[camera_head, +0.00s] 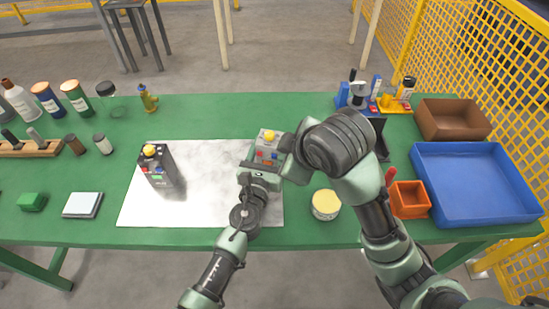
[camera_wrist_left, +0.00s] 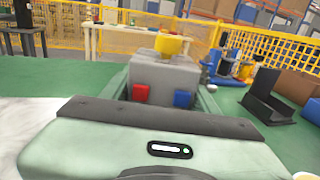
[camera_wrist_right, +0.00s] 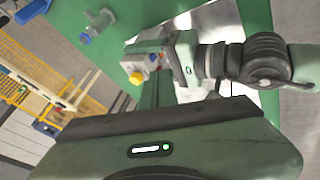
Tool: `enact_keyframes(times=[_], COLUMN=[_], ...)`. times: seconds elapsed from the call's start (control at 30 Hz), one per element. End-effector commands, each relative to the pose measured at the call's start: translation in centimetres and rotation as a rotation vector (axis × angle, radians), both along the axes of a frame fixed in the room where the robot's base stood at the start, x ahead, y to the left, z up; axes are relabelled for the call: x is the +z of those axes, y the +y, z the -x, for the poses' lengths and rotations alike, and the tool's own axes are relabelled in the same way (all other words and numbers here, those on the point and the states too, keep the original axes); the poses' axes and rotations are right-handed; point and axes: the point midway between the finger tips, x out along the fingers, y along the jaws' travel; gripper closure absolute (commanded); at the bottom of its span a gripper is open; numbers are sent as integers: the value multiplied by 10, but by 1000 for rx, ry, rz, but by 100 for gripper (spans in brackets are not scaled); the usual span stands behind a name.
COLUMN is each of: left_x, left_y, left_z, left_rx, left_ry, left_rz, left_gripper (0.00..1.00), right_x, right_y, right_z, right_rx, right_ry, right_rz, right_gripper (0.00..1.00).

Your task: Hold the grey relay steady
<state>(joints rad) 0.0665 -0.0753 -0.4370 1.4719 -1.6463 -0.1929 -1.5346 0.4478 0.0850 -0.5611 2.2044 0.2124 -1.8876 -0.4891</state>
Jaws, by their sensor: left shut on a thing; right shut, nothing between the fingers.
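The grey relay (camera_head: 267,147) stands upright at the mat's right edge, with a yellow knob on top and red and blue parts on its front. It also shows in the left wrist view (camera_wrist_left: 164,78). My left gripper (camera_head: 264,160) is shut on it from the front, with the fingertips mostly hidden. My right gripper (camera_head: 284,158) is shut and empty close to the relay's right side. In the right wrist view the relay's yellow knob shows beyond the fingers. I cannot tell whether my right gripper touches the relay.
A dark relay with a yellow knob (camera_head: 161,169) stands on the silvery mat (camera_head: 213,195) to the left. A round tin (camera_head: 325,204), an orange bin (camera_head: 409,200), a blue tray (camera_head: 473,180) and a brown box (camera_head: 452,118) lie right. Bottles (camera_head: 77,98) stand at left. The back middle is clear.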

Motion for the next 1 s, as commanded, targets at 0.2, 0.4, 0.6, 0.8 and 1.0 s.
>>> enact_keyframes(times=[0.2, 0.4, 0.6, 0.8, 1.0], left_x=[-1, -1, -1, -1, -1], left_y=[0, 0, 0, 0, 0], left_z=[0, 0, 0, 0, 0], left_rx=[0, 0, 0, 0, 0], left_ry=[2, 2, 2, 2, 2], left_rz=[0, 0, 0, 0, 0], left_gripper=[99, 99, 99, 99, 99], right_x=[-7, -34, -62, -77, -80], right_y=[2, 10, 19, 24, 25], right_z=[-5, -22, -42, -53, -56], right_rx=[-2, -3, -4, -3, -3], right_ry=[2, 5, 3, 1, -2], right_rz=[-2, 0, -1, -2, -3], right_gripper=[100, 100, 100, 100, 100])
